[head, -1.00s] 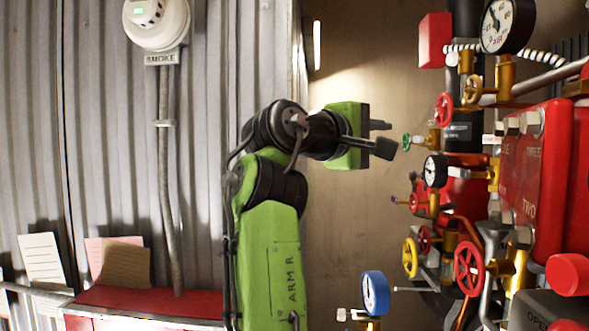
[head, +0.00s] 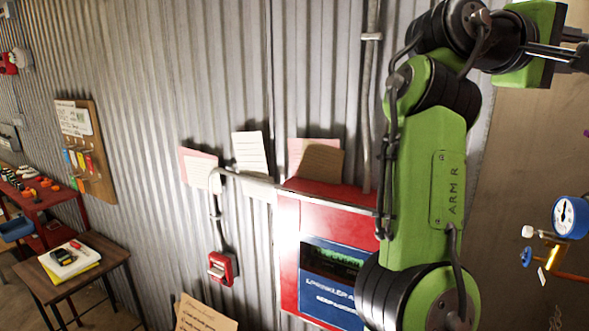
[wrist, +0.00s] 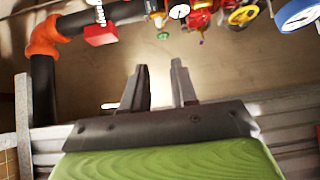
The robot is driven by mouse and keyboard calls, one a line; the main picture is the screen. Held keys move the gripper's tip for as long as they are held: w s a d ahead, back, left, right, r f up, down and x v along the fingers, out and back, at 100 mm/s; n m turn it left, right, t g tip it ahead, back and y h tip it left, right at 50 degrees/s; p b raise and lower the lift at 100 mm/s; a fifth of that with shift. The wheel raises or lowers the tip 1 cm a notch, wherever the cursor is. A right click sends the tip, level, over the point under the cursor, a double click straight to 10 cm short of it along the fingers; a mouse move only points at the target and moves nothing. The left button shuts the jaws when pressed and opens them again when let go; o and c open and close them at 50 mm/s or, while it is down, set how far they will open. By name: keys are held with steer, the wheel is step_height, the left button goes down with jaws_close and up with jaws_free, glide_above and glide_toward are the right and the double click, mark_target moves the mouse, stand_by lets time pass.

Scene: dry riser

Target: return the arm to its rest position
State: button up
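My green arm stands upright on the right side of the head view, bent at the top toward the right. My gripper (head: 560,55) is at the upper right of the head view, partly cut by the frame edge. In the wrist view my gripper (wrist: 160,88) shows two dark fingers with a clear gap between them and nothing in it. The fingers touch nothing that I can see. The tan wall is beyond them.
A red panel box (head: 330,200) on the corrugated wall is left of my arm. A blue gauge (head: 567,216) is at the right. The wrist view shows valves with a yellow handwheel (wrist: 243,15) and an orange-jointed pipe (wrist: 42,40). A small table (head: 95,262) stands far left.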

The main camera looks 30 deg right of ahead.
step_height(320, 180, down, 10)
steer(key=s+d+m+t+y, duration=0.1)
steer(key=d+m+t+y, duration=0.15)
steer(key=t+y, duration=0.2)
steer(key=w+a+f+n+t+y+b, duration=0.1)
steer(key=w+a+f+t+y, duration=0.2)
steer(key=w+a+f, duration=0.3)
steer(key=w+a+f+t+y, duration=0.3)
steer(key=f+t, duration=0.1)
steer(key=f, duration=0.5)
steer(key=w+a+f+n+y, duration=0.1)
steer(key=a+f+y, duration=0.3)
steer(key=a, duration=0.6)
steer(key=w+a+f+n+y, duration=0.1)
steer(key=w+a+f+n, duration=0.1)
steer(key=a+f, duration=0.6)
steer(key=s+a+f+y, duration=0.1)
steer(key=s+a+f, duration=0.2)
steer(key=a+f, duration=0.2)
steer(key=s+a+f+n+g+b, duration=0.1)
steer(key=s+a+f, duration=0.3)
steer(key=a, duration=0.4)
steer(key=shift+s+a+f+y, duration=0.2)
steer(key=shift+a+f+y, duration=0.2)
steer(key=shift+f, duration=0.3)
